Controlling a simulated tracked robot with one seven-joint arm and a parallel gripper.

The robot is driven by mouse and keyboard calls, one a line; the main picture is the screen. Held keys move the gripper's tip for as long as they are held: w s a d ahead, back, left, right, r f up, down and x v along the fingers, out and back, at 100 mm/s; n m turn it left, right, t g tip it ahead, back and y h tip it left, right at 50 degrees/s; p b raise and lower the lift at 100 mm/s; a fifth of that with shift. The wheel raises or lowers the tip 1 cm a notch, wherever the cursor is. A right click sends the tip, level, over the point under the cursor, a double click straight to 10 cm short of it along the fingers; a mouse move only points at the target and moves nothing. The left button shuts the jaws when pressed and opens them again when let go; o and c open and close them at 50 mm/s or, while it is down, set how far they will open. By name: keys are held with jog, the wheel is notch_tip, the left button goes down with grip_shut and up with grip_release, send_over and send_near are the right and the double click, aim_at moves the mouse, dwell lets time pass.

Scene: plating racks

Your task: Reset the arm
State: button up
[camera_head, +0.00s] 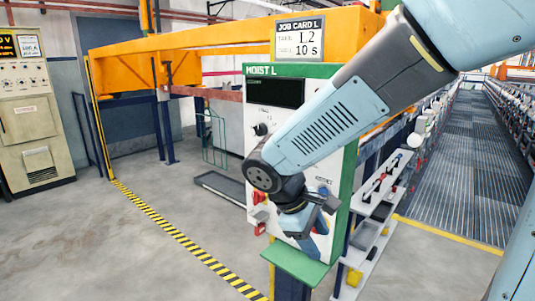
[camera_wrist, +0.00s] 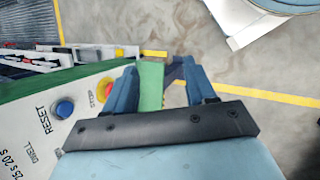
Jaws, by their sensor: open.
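My gripper (camera_head: 322,212) is in front of the lower part of the white control panel (camera_head: 262,92) marked MOIST L. In the wrist view my gripper (camera_wrist: 162,82) is open, with its two blue fingers apart and no object held between them. A blue round button (camera_wrist: 64,108) labelled RESET sits on the panel face to the left of the fingers. A red button (camera_wrist: 105,88) on a yellow plate beside STOP lettering is closer to the left finger. My arm hides much of the panel's middle and right side in the head view.
A green ledge (camera_head: 296,266) juts out below the panel. A job card sign (camera_head: 299,40) reads L2, 10 s. A white shelf rack (camera_head: 376,205) stands right of the panel. A beige cabinet (camera_head: 30,115) stands far left. The floor left of the striped line (camera_head: 190,245) is mostly clear.

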jog(key=s+d+r+m+t+y, duration=0.4)
jog(key=s+d+r+m+y, duration=0.1)
jog(key=d+r+m, duration=0.6)
jog(key=shift+s+d+r+m+y, duration=0.3)
jog(key=shift+s+d, duration=0.35)
jog(key=shift+d, duration=0.5)
